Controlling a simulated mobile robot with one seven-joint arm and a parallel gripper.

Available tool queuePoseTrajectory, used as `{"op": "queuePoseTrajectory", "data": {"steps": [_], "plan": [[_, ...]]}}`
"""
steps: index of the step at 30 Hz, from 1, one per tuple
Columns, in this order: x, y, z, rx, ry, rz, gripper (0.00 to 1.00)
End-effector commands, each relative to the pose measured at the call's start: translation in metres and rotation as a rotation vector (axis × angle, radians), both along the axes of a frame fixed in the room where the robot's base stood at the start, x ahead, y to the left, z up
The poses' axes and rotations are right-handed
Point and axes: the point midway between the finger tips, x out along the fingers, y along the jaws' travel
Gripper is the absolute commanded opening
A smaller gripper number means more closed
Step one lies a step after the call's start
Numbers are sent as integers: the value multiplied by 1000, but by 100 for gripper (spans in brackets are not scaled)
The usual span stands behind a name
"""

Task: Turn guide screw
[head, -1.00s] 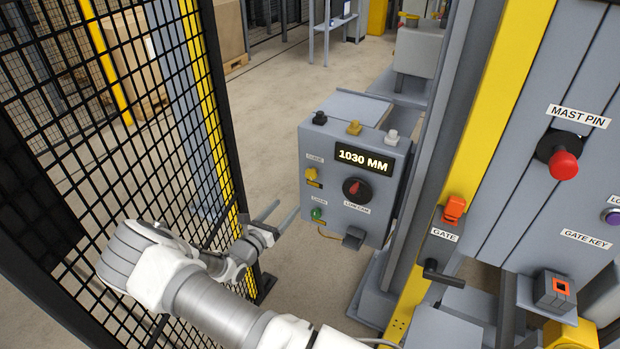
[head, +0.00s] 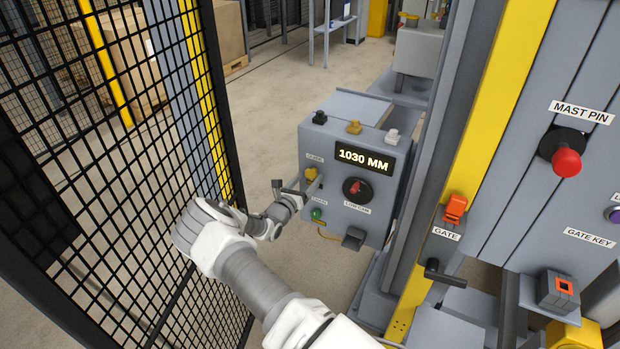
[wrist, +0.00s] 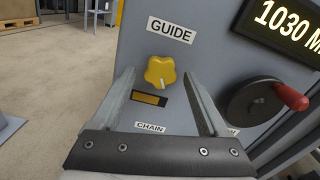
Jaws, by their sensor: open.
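The guide screw is a yellow lobed knob (wrist: 160,72) under the GUIDE label on the grey control box. In the head view the knob (head: 311,173) is partly covered by my gripper. My gripper (wrist: 155,85) is open, its two fingers pointing at the box face with the knob seen between their tips. The fingers look apart from the knob on both sides. In the head view my gripper (head: 297,184) is at the left side of the box front.
The box carries a 1030 MM display (head: 363,160), a LOW CAM dial with a red handle (head: 356,188) right of the knob, and a green CHAIN knob (head: 317,214) below. A black mesh fence (head: 120,180) stands close left of my arm.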

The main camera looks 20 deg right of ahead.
Motion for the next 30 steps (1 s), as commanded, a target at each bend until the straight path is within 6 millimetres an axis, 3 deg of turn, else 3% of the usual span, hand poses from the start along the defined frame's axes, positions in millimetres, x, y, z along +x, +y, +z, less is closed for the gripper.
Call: {"op": "queuePoseTrajectory", "data": {"steps": [4,14,27,30], "plan": [[8,-11,0,0,-2,-1,78],[10,-13,0,-1,-1,0,78],[10,-13,0,-1,-1,0,0],[10,-13,0,0,-1,0,0]]}}
